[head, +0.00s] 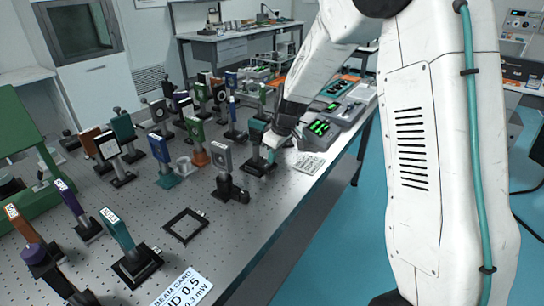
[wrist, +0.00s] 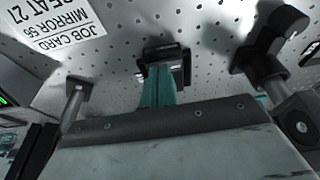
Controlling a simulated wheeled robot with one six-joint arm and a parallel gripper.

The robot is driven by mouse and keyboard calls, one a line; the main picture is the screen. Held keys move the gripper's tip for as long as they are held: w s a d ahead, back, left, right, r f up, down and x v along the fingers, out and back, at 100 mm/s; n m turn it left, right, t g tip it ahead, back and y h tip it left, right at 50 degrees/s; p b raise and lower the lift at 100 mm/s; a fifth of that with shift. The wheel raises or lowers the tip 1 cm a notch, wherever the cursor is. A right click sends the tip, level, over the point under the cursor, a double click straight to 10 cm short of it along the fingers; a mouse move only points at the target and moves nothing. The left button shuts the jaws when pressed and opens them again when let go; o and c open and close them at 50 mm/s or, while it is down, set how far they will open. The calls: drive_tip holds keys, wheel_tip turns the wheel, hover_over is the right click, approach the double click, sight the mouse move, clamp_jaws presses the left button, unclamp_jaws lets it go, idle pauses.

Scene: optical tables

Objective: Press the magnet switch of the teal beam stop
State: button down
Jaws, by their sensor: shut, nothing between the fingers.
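A teal upright (wrist: 157,88) on a black base (wrist: 165,55) stands just beyond my gripper in the wrist view; I take it for the teal beam stop. My gripper is shut and empty. Its body covers the lower half of the wrist view and hides the near part of the upright. I cannot make out the magnet switch, nor whether the gripper touches the piece.
A dark mount (head: 230,170) stands close to the left of my gripper, with several mounted optics behind. A job card (head: 308,163) lies to the right. Displays with green digits (head: 320,127) stand behind it. The perforated table (head: 240,245) has bare room in front.

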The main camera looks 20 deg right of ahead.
drive_tip(key=r, duration=0.4)
drive_tip(key=shift+s+a+r, duration=0.15)
drive_tip(key=shift+a+r, duration=0.1)
drive_tip(key=shift+a, duration=0.05)
wheel_tip(320, 180, up, 9)
hover_over(272, 167)
drive_tip(key=s, duration=0.4)
drive_tip(key=shift+w+a+f, duration=0.1)
drive_tip(key=shift+w, duration=0.1)
drive_tip(key=s+r+m, duration=0.2)
drive_tip(key=s+m, duration=0.1)
drive_tip(key=s, duration=1.4)
drive_tip(key=s+r+m+g+h, duration=0.1)
drive_tip(key=s+r+m, duration=0.1)
drive_tip(key=s, duration=1.6)
drive_tip(key=shift+s+a+m+h, duration=0.15)
drive_tip(key=shift+a+m+h, duration=0.2)
drive_tip(key=shift+m, duration=0.55)
